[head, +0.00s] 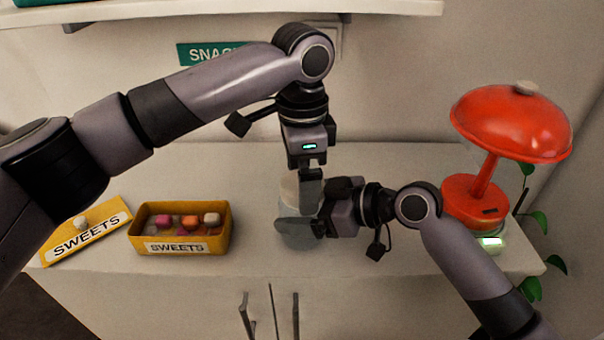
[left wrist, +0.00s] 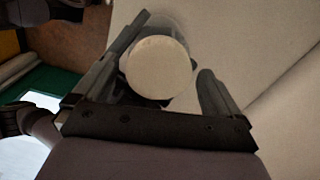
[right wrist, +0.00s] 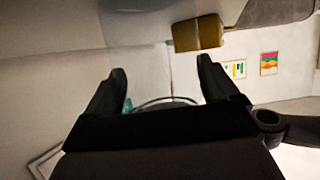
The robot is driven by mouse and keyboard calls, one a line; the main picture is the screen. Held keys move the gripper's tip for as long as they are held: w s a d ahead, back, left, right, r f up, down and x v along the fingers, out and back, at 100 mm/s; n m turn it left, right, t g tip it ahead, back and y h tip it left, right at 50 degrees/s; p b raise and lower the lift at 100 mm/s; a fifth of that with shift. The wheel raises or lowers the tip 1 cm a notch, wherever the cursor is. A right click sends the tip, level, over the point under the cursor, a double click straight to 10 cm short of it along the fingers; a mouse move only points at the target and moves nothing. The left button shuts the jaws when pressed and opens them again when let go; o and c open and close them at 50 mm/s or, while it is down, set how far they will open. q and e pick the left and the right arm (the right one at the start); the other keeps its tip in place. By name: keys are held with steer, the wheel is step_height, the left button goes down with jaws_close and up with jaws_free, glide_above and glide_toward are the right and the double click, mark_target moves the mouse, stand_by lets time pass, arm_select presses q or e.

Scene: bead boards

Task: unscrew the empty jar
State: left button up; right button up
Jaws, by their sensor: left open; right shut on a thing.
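The clear glass jar (head: 298,241) stands on the counter near its front edge, partly hidden by my grippers. It looks empty. Its round cream lid (left wrist: 158,68) is on top and shows from above in the left wrist view. My left gripper (head: 310,182) points down over the jar; in the left wrist view its open fingers (left wrist: 176,42) stand on either side of the lid. My right gripper (head: 312,208) comes in from the right and is shut on the jar's body. In the right wrist view a curved glass edge (right wrist: 160,101) shows between its fingers.
A yellow box of sweets (head: 218,237) stands left of the jar, with a yellow knobbed SWEETS lid (head: 62,244) beside it. A red lamp (head: 510,125) stands at the right, near a small green-lit thing (head: 490,243) and a plant (head: 537,221). A shelf (head: 220,9) hangs above.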

arm_select(q)
step_height(320, 180, up, 5)
steer(key=shift+d+f, duration=0.1)
steer(key=shift+c, duration=0.3)
steer(key=shift+r+m, duration=1.2)
steer(key=shift+r, duration=0.2)
step_height(320, 180, down, 8)
steer(key=shift+r, duration=0.2)
steer(key=c, duration=1.1)
steer(key=shift+n, duration=1.7)
